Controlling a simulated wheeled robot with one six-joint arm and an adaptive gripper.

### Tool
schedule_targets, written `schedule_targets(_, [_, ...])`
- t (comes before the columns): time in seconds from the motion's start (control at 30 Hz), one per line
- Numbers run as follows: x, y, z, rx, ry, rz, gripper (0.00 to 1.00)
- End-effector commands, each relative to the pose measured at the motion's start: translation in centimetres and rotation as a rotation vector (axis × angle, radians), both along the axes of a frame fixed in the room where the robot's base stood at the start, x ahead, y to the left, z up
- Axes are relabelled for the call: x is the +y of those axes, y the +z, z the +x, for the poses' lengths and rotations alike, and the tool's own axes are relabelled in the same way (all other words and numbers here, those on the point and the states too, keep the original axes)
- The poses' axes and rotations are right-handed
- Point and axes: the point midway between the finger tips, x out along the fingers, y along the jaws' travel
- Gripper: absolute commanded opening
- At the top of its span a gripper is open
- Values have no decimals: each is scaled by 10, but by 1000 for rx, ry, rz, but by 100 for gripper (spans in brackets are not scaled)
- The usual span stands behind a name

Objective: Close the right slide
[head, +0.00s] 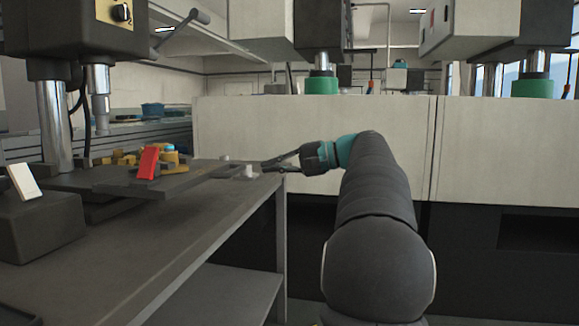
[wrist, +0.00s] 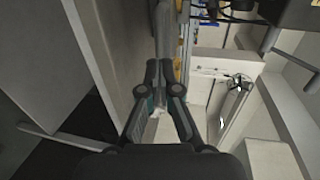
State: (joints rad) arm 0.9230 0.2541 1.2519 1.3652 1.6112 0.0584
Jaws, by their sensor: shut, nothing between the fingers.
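My gripper (head: 268,165) is at the right end of the grey bench, beside a dark flat fixture (head: 215,172) with slots. Two small pale posts (head: 249,171) stand on this fixture, just left of my fingertips. I cannot tell for certain which part is the right slide, or whether my gripper touches it. In the wrist view my gripper (wrist: 168,72) has its fingers together with nothing between them. A grey bar-like surface (wrist: 166,30) lies just beyond the fingertips.
A red lever (head: 147,163) and yellow parts sit on the bench. A black box with a white rocker (head: 24,181) is at the front left. A press column (head: 53,125) rises behind it. Large pale cabinets (head: 310,125) stand behind my arm.

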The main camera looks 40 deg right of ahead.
Motion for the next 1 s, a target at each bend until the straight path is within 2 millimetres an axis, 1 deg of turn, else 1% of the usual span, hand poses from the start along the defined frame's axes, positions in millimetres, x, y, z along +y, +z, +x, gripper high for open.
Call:
schedule_targets(0.03, [7,-3,8,0,3,0,0])
schedule_targets(0.2, [25,-9,29,1,3,-1,0])
schedule_targets(0.4, [37,-13,45,1,0,-1,0])
schedule_targets(0.57, [40,-14,50,1,0,-1,0])
schedule_targets(1.0, [39,-13,51,1,-6,-1,0])
